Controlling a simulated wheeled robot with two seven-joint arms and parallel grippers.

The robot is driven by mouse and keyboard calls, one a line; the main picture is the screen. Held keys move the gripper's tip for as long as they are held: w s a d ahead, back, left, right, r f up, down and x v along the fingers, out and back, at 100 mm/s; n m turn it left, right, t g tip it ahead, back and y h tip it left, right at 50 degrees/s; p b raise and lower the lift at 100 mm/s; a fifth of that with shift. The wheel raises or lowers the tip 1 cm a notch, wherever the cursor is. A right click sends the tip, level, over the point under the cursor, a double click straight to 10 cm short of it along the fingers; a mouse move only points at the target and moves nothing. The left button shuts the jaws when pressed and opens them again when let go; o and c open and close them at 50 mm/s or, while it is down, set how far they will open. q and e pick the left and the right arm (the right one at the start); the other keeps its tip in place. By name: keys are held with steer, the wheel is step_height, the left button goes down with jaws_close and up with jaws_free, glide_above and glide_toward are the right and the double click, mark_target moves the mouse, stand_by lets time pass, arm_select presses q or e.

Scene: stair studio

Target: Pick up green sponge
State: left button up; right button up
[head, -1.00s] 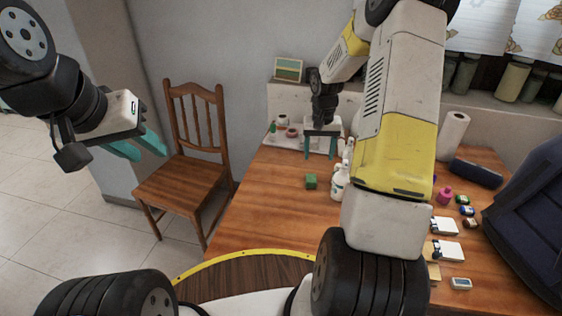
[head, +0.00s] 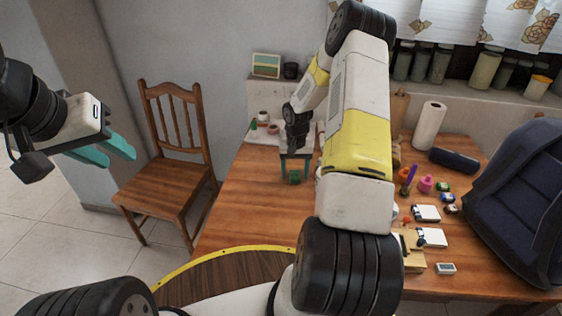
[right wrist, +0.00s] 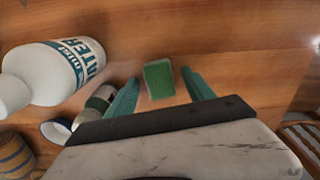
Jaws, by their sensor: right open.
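The green sponge (head: 295,176) is a small block on the wooden table (head: 250,205). In the right wrist view the sponge (right wrist: 158,79) lies just ahead of my right gripper's fingertips, roughly between their lines. My right gripper (head: 296,178) is open, its teal fingers pointing down around the sponge in the head view. It also shows open in the right wrist view (right wrist: 162,88), and nothing is held. My left gripper (head: 112,151) is at the left, in the air away from the table, with its teal fingers apart and nothing between them.
A white labelled bottle (right wrist: 58,70) lies close to the left of the sponge in the right wrist view. A wooden chair (head: 170,190) stands left of the table. A paper towel roll (head: 428,125) and a dark blue bag (head: 515,200) are at the right. The table's front left is clear.

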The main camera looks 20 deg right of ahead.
mark_target(295, 173)
jaws_close()
steer(key=shift+r, duration=0.15)
steer(key=shift+r, duration=0.6)
step_height(295, 173, up, 2)
steer(key=shift+r, duration=0.25)
steer(key=s+a, duration=0.1)
steer(key=s, duration=0.4)
steer(key=s+a, duration=0.2)
steer(key=s, duration=0.3)
steer(key=s+a+r, duration=0.1)
steer(key=s, duration=0.4)
steer(key=shift+s+a, duration=0.15)
steer(key=shift+s, duration=0.1)
